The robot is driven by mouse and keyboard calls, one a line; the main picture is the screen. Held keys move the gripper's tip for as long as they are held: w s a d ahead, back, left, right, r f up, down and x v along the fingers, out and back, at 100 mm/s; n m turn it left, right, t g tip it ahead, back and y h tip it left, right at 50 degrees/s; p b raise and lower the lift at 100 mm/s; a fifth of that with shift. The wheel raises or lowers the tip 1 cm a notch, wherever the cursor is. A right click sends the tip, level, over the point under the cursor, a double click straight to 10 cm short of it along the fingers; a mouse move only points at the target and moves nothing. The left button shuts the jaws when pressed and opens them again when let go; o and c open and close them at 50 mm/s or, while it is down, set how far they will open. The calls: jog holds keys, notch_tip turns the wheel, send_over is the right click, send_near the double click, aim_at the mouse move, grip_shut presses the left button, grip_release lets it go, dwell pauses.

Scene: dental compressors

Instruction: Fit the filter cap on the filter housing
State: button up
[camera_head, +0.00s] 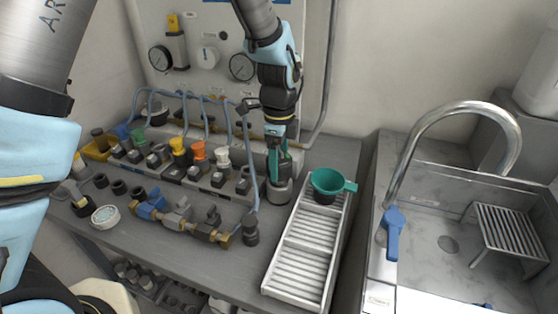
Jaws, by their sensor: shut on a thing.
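My gripper (281,172) points down at the back right of the bench, just left of the white ribbed tray. Its green fingers are shut on a small piece at a grey round part (280,192), which I take to be the filter cap over the filter housing. The fingers hide much of the held piece, and I cannot tell where cap and housing meet or whether the cap is seated. The grey part looks upright on the bench.
A green cup with a handle (330,184) sits at the back of the white ribbed tray (268,290). Brass and blue valves (180,218), a dark fitting (251,232) and a round white-rimmed dish (105,217) lie left. Hoses run behind. A sink with a tap (392,235) is right.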

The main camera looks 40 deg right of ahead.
jog(key=shift+f+b, duration=0.75)
jog(key=shift+f, duration=0.6)
jog(key=o, duration=1.3)
jog(key=shift+r, duration=0.1)
notch_tip(320, 180, up, 11)
jog(key=shift+f+b, duration=0.1)
jog(key=shift+b, duration=0.85)
